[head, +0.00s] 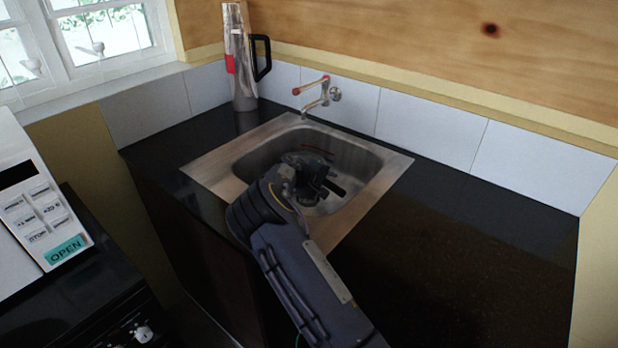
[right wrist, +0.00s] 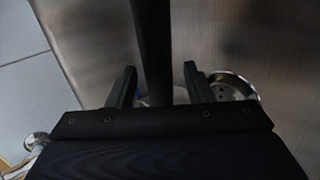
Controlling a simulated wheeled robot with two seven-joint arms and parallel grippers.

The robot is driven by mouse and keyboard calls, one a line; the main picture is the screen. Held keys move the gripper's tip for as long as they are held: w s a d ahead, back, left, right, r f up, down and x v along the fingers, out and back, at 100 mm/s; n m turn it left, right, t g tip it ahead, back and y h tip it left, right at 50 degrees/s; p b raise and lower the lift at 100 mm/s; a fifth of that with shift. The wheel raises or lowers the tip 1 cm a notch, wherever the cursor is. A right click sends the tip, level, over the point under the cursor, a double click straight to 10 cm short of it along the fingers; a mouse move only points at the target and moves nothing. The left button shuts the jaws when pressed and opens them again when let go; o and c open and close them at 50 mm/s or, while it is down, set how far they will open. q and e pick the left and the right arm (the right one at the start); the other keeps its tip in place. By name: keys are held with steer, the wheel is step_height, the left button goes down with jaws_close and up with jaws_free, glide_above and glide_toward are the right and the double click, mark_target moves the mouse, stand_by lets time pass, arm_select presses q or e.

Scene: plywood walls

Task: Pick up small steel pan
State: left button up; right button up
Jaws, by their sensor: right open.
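My right gripper (head: 328,186) reaches down into the steel sink (head: 205,178). In the right wrist view its two fingers (right wrist: 160,84) are open, apart on either side of a dark, straight bar (right wrist: 152,45). The bar looks like a pan handle and runs from the top edge down between the fingers, with no clear contact. The body of the small steel pan cannot be made out; my gripper and wrist hide much of the basin. My left gripper is not in view.
A wall tap (head: 318,92) hangs over the sink's back edge. A tall steel flask (head: 240,60) with a black handle stands at the back left corner. The black counter (head: 480,205) right of the sink is clear. A white appliance (head: 35,205) stands at left.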

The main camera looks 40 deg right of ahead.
steer(key=shift+c, duration=0.4)
jaws_close()
stand_by(0.8)
steer(key=shift+w+r, duration=0.15)
steer(key=shift+r, duration=0.05)
